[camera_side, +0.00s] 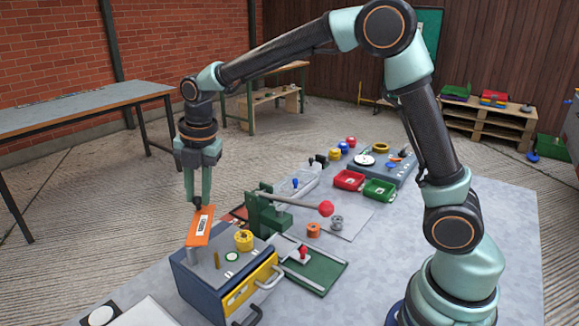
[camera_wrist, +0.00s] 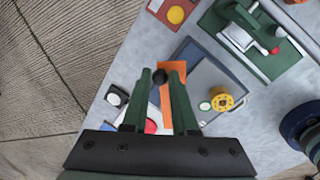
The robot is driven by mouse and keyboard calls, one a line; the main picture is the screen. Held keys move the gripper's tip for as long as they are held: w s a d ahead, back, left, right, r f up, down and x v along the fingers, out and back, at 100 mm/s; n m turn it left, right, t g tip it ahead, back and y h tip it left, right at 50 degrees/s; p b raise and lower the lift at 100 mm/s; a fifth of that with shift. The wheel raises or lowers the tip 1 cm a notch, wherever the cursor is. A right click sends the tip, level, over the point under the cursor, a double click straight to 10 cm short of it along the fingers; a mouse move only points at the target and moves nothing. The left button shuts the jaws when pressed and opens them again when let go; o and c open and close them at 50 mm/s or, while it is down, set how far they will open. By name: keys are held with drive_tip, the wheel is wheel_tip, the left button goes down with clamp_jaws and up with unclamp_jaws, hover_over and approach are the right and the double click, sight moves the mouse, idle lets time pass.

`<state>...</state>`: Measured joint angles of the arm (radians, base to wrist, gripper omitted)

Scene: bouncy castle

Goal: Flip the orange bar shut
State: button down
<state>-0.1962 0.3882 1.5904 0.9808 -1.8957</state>
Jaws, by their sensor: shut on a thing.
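The orange bar (camera_side: 199,228) stands tilted up at the left end of the grey top of a blue box (camera_side: 196,287), with a white label on its face. A black knob (camera_wrist: 159,77) is at its free end. My gripper (camera_side: 197,201) points down at the bar's upper end, its fingers closed around the knob. In the wrist view the bar (camera_wrist: 173,101) shows as an orange strip between and behind the fingers, which hide part of it.
A yellow knob (camera_side: 244,240) stands on the box top, right of the bar. A green lever press with a red ball (camera_side: 326,208) stands behind the box. The yellow drawer front (camera_side: 250,286) has a handle.

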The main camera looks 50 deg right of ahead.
sight(214, 209)
drive_tip(key=shift+d, duration=0.1)
drive_tip(key=shift+s+d+r+m, duration=0.1)
drive_tip(key=shift+s+d+m, duration=0.3)
drive_tip(key=shift+s+m, duration=0.3)
drive_tip(key=s+m, duration=0.1)
drive_tip(key=m, duration=0.1)
drive_tip(key=shift+s+d+m, duration=0.3)
drive_tip(key=shift+s+d, duration=0.1)
drive_tip(key=shift+s+d+m, duration=0.2)
drive_tip(key=shift+s+m, duration=1.85)
drive_tip(key=shift+m, duration=0.05)
drive_tip(key=c, duration=0.7)
unclamp_jaws()
